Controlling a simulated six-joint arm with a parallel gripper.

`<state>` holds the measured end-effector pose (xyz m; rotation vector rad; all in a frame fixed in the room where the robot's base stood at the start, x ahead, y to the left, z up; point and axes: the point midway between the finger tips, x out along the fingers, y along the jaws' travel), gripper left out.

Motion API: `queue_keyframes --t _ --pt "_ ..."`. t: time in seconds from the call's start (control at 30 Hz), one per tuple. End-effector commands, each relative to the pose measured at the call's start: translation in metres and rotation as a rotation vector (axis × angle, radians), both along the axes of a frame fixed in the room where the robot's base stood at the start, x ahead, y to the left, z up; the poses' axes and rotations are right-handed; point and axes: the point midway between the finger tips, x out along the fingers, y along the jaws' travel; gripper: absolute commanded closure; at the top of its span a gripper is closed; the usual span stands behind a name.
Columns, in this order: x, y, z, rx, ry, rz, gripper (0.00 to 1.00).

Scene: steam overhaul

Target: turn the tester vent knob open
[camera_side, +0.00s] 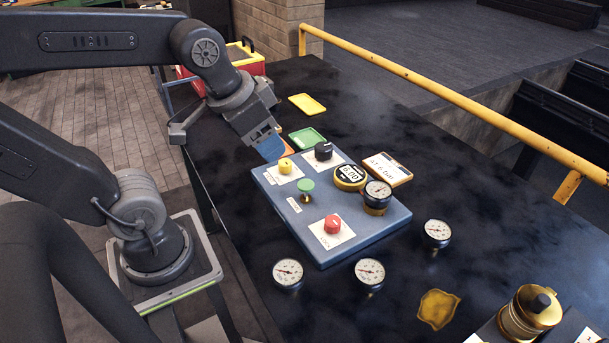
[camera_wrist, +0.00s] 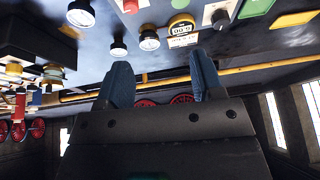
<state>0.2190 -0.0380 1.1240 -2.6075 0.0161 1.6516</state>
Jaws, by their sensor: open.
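The tester is a blue-grey board (camera_side: 345,240) on the dark bench. It carries a yellow knob (camera_side: 285,166), a black knob (camera_side: 323,151), a green knob (camera_side: 306,186) and a red knob (camera_side: 333,224). The knob labels are too small to read, so I cannot tell which is the vent. A digital gauge (camera_side: 350,177) and a dial gauge (camera_side: 377,196) sit at the board's right side. My gripper (camera_side: 271,147) is above the board's far left corner, apart from the knobs. In the wrist view its blue fingers (camera_wrist: 162,80) are spread and empty.
A white card (camera_side: 388,169) in a wooden frame is at the board's right edge. Loose gauges (camera_side: 370,272) stand in front. A green tray (camera_side: 306,138) and yellow tray (camera_side: 307,104) lie behind. A yellow rail (camera_side: 450,105) runs along the right; a brass part (camera_side: 530,312) stands front right.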

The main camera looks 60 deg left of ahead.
Motion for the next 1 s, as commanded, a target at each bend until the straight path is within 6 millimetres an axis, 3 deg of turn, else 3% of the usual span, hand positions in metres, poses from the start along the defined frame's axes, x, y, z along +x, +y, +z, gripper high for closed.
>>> queue_keyframes --t 0.3,0.5,0.7,0.87,1.0 --pt "0.078 0.083 -0.021 0.101 0.285 -0.216 0.39" --pt "0.104 0.134 -0.046 0.086 0.404 -0.353 0.39" --pt "0.111 0.154 -0.059 0.072 0.44 -0.415 0.39" --pt "0.111 0.155 -0.074 0.07 0.443 -0.42 0.39" --pt "0.111 0.154 -0.099 0.068 0.445 -0.42 0.39"
